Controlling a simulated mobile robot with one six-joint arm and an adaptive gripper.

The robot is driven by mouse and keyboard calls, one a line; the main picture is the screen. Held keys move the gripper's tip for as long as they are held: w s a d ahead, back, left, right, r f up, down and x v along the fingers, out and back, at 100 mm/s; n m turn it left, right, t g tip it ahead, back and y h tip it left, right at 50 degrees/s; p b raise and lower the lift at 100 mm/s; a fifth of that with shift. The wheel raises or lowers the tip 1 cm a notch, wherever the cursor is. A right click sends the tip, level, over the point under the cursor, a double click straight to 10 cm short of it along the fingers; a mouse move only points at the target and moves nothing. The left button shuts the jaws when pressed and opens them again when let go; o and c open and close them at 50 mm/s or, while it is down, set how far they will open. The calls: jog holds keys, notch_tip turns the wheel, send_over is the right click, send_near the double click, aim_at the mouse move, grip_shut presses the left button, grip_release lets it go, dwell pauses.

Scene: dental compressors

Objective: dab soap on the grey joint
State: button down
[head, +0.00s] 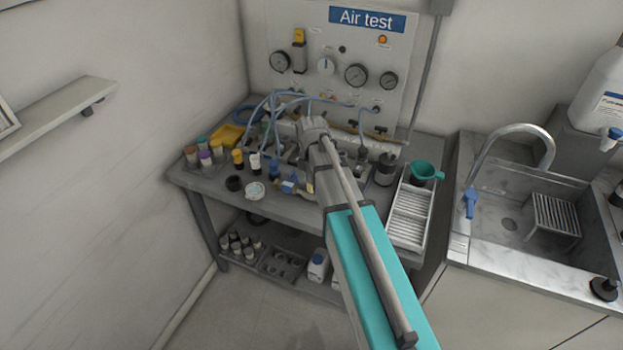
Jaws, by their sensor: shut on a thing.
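My arm reaches from the lower right over the workbench (215,190), and my gripper (311,128) is at its far end, in front of the air test panel (340,48). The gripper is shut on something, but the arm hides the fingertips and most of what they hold. Blue hoses (272,108) loop between the panel and the bench beside the gripper. I cannot pick out the grey joint among the fittings there. A small round white-topped pot (255,191) and a dark pot (234,183) stand at the front left of the bench; I cannot tell whether either holds soap.
A sink (510,240) is farther right. A wall shelf (55,118) juts out at left.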

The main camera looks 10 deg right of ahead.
jog(key=shift+s+f+b, duration=0.1)
jog(key=shift+f+b, duration=0.2)
jog(key=shift+f, duration=0.05)
dwell(1.6)
jog(key=shift+r, duration=0.1)
jog(key=shift+r+p, duration=3.45)
jog(key=shift+p, duration=0.1)
